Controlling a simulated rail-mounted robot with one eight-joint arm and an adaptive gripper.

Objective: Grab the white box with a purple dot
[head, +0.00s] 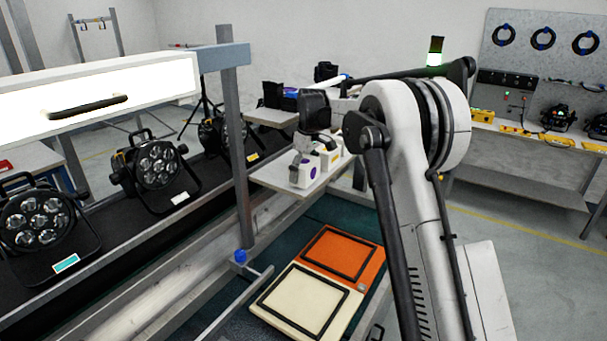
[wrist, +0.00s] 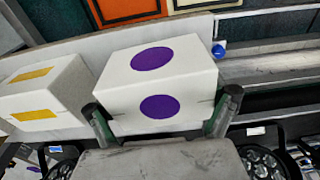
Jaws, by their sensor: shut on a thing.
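The white box with a purple dot (wrist: 190,75) sits in the middle of the wrist view, with one purple dot on its top face and one on its near face. In the head view the same box (head: 302,171) is at the near end of a small light shelf (head: 272,178). My gripper (wrist: 165,122) has one finger at each side of the box's near part and is shut on it. In the head view my gripper (head: 302,150) comes down over the box. Whether the box touches the shelf is hard to tell.
A white box with yellow marks (wrist: 45,92) stands just left of the held box. An orange panel (head: 345,255) and a cream panel (head: 305,300) lie below the shelf. Par cans (head: 155,170) stand on the dark conveyor at left. A grey post (head: 238,150) rises beside the shelf.

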